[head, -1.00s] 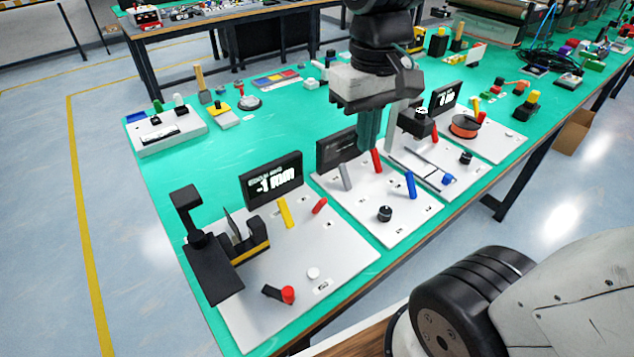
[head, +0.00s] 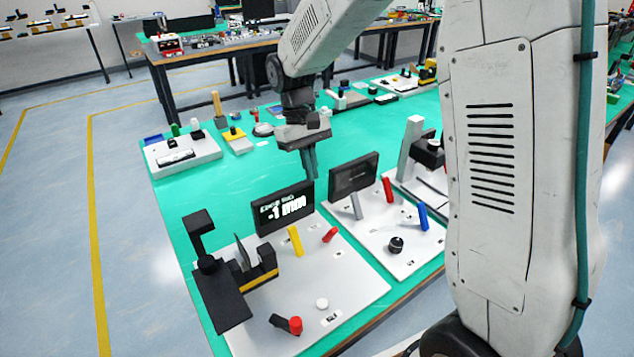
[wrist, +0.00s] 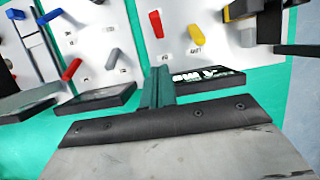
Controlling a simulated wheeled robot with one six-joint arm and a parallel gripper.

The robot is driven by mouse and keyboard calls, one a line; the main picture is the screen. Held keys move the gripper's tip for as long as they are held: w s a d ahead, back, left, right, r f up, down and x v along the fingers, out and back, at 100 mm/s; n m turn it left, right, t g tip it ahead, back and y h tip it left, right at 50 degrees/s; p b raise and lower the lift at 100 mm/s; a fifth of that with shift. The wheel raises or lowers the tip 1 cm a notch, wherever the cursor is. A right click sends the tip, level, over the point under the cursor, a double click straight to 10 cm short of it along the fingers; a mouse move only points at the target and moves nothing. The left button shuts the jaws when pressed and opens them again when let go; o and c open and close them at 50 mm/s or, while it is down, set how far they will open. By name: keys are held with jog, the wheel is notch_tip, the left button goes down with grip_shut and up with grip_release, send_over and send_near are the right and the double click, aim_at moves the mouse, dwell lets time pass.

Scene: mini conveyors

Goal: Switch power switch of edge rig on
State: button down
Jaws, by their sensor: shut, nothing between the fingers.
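My gripper (head: 310,176) is shut and empty. It points down just behind the gap between two rig boards, near the lit display (head: 283,208) and the dark screen (head: 354,175). The left board (head: 345,283) has the lit display, a yellow lever (head: 295,240), a red lever (head: 330,235), a white button (head: 322,304) and a red-tipped black switch (head: 288,324). The second board (head: 378,236) has the dark screen, grey, red and blue levers, and a black knob (head: 396,244). In the wrist view, my fingers (wrist: 158,76) show beside the lit display. Small labels are unreadable.
A black fixture (head: 222,290) stands at the left board's left side. A third board with a grey post (head: 410,146) is to the right, partly hidden by my arm. A white switch box (head: 182,152) sits at the back left.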

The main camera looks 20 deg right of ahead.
send_near(330, 235)
jog(key=w+f, duration=0.2)
jog(key=f, duration=0.1)
jog(key=w+f, duration=0.1)
jog(key=shift+d+f, duration=0.3)
jog(key=shift+f, duration=0.1)
jog(key=shift+s+d+f, duration=0.1)
jog(key=shift+s+f, duration=0.1)
jog(key=shift+s, duration=0.35)
jog(key=shift+s+d+f, duration=0.15)
jog(key=shift+s+f, duration=0.05)
jog(key=shift+s, duration=0.4)
jog(key=shift+s+d+f, duration=0.1)
jog(key=shift+s+f, duration=0.15)
jog(key=shift+s, duration=0.2)
